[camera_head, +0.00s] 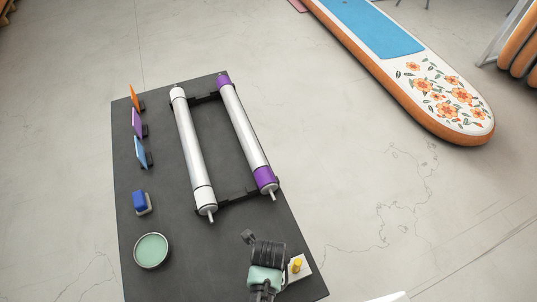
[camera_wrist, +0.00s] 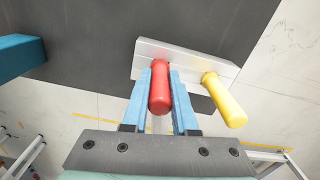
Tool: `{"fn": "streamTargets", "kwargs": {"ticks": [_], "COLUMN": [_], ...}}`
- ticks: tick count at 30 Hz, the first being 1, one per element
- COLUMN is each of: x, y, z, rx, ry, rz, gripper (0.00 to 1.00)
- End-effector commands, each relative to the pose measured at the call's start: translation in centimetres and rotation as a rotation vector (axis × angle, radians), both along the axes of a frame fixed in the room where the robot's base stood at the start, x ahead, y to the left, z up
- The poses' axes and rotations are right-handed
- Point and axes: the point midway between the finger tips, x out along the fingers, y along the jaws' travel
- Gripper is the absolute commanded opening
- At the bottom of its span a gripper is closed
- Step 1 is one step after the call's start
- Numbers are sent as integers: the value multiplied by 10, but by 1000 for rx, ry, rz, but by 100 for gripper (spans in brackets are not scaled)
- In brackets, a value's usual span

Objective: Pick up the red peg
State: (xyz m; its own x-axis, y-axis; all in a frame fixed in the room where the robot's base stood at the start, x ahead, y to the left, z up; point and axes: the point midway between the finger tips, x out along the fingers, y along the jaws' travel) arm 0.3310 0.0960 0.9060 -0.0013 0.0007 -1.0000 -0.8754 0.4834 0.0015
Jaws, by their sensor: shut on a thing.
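The red peg (camera_wrist: 160,92) stands at a light metal block (camera_wrist: 165,54) in the wrist view. My gripper (camera_wrist: 160,82) has its two blue fingers on either side of the red peg and is shut on it. The peg's far end meets the block; whether it is still seated in it I cannot tell. In the head view my gripper (camera_head: 268,275) is over the front right of the dark table, beside the block (camera_head: 304,269). The red peg is hidden there behind my gripper.
A yellow peg (camera_wrist: 224,99) stands in the same block, close to the right finger. A paddleboard (camera_head: 440,95) lies beyond.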

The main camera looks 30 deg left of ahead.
Motion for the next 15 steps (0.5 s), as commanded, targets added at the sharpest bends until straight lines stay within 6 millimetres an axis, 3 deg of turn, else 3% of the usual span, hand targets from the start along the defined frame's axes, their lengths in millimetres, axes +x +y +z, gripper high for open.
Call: {"fn": "streamTargets", "kwargs": {"ticks": [8,15], "x": [1,1], "y": [0,0], "z": [15,46], "rx": [1,2], "ry": [-2,-3], "rz": [-2,-2], "gripper": [0,0]}}
